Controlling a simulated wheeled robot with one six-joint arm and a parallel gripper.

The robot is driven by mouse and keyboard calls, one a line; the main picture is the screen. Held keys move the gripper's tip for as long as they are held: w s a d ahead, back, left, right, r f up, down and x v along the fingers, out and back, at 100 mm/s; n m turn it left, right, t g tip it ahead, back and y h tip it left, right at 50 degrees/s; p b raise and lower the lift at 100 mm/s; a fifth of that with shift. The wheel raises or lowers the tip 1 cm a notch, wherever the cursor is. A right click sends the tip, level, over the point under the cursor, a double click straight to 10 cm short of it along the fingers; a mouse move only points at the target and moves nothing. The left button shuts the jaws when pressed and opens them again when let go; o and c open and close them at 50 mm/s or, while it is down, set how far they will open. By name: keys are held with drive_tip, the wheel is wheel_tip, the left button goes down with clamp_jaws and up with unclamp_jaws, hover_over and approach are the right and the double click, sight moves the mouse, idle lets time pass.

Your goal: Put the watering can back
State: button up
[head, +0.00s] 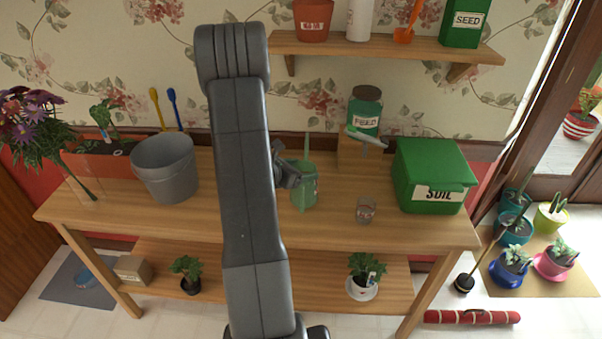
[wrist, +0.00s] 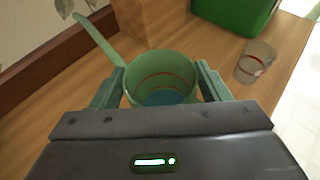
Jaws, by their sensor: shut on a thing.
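The green watering can (head: 304,192) is at the middle of the wooden table (head: 240,228), with its thin spout pointing up and back. My gripper (head: 292,176) is shut on it; my arm hides part of the grip in the head view. In the wrist view the can (wrist: 162,72) sits between my two fingers (wrist: 160,84), one on each side. Its open top shows a red line inside and blue at the bottom. The spout (wrist: 96,40) reaches to the upper left. I cannot tell whether the can's base touches the table.
A glass (head: 365,210) and the green soil box (head: 432,172) stand to the right. A feed jar (head: 366,108) is on a wooden block (head: 358,158) behind, with a pale green object in front. A grey bucket (head: 165,170) is at left. A wall shelf (head: 400,47) hangs above.

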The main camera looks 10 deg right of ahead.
drive_tip(key=shift+f, duration=1)
drive_tip(key=o, duration=1.9)
drive_tip(key=b+v, duration=0.2)
drive_tip(key=v, duration=1)
